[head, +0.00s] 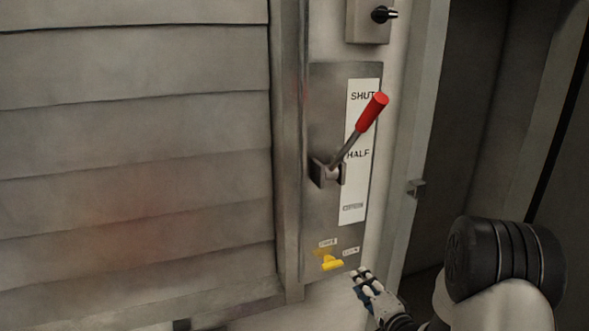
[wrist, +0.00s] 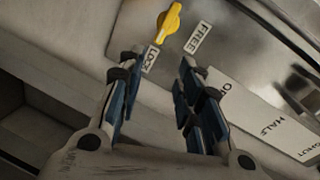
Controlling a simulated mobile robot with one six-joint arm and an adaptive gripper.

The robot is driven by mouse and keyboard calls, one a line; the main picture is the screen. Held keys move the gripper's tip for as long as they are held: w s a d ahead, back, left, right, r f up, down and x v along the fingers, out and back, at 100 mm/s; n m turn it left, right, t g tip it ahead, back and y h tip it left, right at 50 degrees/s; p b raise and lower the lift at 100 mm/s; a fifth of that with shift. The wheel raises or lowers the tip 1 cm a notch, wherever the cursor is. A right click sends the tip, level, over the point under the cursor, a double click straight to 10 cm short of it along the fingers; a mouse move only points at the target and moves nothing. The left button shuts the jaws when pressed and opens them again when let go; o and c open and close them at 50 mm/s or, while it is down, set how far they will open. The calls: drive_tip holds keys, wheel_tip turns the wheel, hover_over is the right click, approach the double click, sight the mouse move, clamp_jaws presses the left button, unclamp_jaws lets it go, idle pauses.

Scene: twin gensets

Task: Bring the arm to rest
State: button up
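My gripper (head: 366,282) is in the lower middle of the head view, just below and right of the steel panel (head: 325,90). In the wrist view my gripper (wrist: 157,72) has its two fingers apart with nothing between them. A yellow knob (head: 332,263) sits low on the panel, apart from my fingers. The yellow knob (wrist: 170,22) also shows beyond the fingertips in the wrist view, near labels reading LOCK and FREE. A red-handled lever (head: 371,113) slants up and right from its pivot, its grip end beside the word SHUT.
A slatted louvre (head: 130,150) fills the left. A small box with a black knob (head: 383,14) is above the panel. A door frame with a catch (head: 416,188) stands right of the panel, beside a dark recess (head: 465,120).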

drive_tip(key=s+r+n+g+h, duration=0.5)
drive_tip(key=s+r+n, duration=0.1)
drive_tip(key=s+r, duration=0.6)
drive_tip(key=s+a+r+n+g, duration=0.1)
drive_tip(key=s+a+n+g, duration=0.2)
drive_tip(key=s, duration=0.9)
drive_tip(key=s+a+r+n+g, duration=0.1)
drive_tip(key=s+a+n+g, duration=0.2)
drive_tip(key=s, duration=1)
drive_tip(key=shift+a+r+y, duration=0.15)
drive_tip(key=shift+r+y, duration=0.25)
